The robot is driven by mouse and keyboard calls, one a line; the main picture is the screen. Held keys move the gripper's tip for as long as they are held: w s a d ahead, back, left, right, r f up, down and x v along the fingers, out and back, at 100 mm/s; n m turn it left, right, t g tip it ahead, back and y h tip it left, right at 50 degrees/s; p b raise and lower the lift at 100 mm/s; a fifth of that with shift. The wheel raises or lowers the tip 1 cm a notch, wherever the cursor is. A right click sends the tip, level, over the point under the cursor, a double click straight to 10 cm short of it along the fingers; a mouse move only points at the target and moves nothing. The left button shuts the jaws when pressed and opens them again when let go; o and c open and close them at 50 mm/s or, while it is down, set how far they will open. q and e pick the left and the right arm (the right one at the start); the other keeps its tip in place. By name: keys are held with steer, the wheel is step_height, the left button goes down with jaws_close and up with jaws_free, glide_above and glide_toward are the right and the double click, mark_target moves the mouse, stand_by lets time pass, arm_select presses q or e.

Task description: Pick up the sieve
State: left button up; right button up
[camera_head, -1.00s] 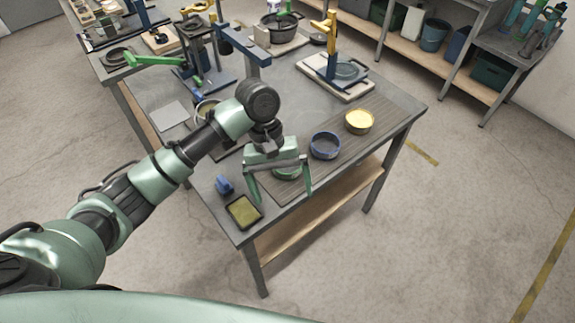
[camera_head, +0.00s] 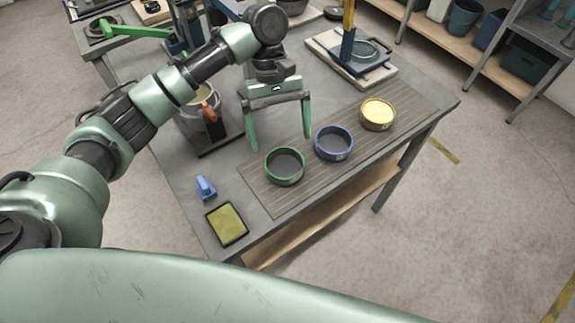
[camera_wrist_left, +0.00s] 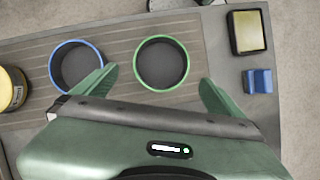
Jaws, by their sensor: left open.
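Three round sieves sit in a row on a grooved dark mat (camera_head: 276,202) on the table. One has a green rim (camera_head: 285,166), one a blue rim (camera_head: 334,143), and one is yellow (camera_head: 378,114). My left gripper (camera_head: 281,142) is open and empty above the table, just behind the green-rimmed sieve in the head view. In the left wrist view the green-rimmed sieve (camera_wrist_left: 162,63) shows between the spread fingers, beyond their tips. The blue-rimmed sieve (camera_wrist_left: 77,66) lies by the left finger. The yellow sieve (camera_wrist_left: 12,88) is partly cut off. My right gripper does not show.
A blue block-like object (camera_head: 205,188) and a dark tray with a yellow-green inside (camera_head: 227,224) lie near the front left table corner. A blue and yellow stand (camera_head: 348,45) is at the back right.

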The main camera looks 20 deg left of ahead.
mark_target(286, 173)
arm_select(q)
steer(key=p+x, duration=0.1)
steer(key=x, duration=0.6)
steer(key=shift+s+p, duration=0.25)
steer(key=shift+p, duration=0.15)
steer(key=shift+d+f, duration=0.15)
steer(key=shift+f, duration=0.25)
steer(key=shift+r, duration=0.1)
steer(key=c, duration=1.5)
steer(key=shift+o, duration=0.2)
